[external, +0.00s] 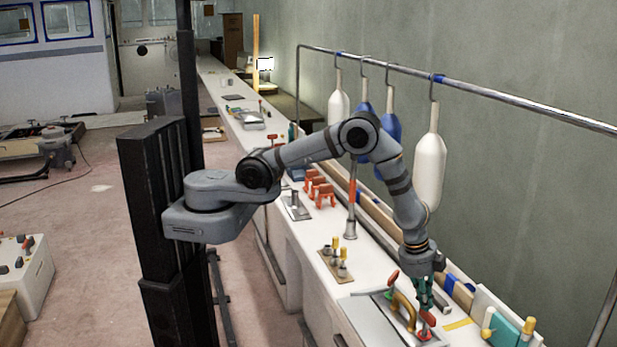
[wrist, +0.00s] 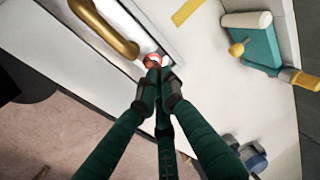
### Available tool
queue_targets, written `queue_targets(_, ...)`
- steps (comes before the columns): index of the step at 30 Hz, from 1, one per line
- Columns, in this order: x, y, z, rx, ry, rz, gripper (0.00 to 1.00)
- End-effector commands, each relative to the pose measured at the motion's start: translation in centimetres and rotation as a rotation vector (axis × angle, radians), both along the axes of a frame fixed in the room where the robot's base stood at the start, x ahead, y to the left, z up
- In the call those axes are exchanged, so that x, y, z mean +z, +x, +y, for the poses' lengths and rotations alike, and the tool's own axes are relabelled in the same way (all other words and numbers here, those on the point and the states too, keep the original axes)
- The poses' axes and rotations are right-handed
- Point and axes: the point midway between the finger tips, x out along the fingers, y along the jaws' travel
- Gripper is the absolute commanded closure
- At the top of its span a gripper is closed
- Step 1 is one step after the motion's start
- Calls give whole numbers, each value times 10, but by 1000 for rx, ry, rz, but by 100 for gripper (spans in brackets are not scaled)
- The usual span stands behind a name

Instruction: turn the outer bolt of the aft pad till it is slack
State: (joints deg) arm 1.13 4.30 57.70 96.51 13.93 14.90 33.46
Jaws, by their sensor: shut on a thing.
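My gripper (external: 426,303) is shut on a red bolt (external: 424,336) at the near end of a grey metal plate (external: 368,308), which I take as the aft pad. In the wrist view the green fingers (wrist: 160,80) meet at the bolt's red and white top (wrist: 153,60) and hide part of it. A curved brass handle (external: 404,312) stands on the plate close to the fingers; it also shows in the wrist view (wrist: 105,30). A second bolt with a red top (external: 391,278) stands at the plate's far end. I cannot tell how tight the held bolt is.
A teal block (external: 496,327) with yellow-ended tools lies right of the plate. A wooden block with yellow-topped pegs (external: 336,265) and orange clamps (external: 320,188) lie farther along the white bench. White and blue fenders (external: 430,170) hang from a rail behind my arm.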

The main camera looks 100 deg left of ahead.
Motion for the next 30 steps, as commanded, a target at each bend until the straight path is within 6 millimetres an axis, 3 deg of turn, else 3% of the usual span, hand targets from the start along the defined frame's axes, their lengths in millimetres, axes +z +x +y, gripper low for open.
queue_targets(1,-20,-21,-10,-14,4,51,100)
queue_targets(30,-16,-33,-26,-13,3,41,100)
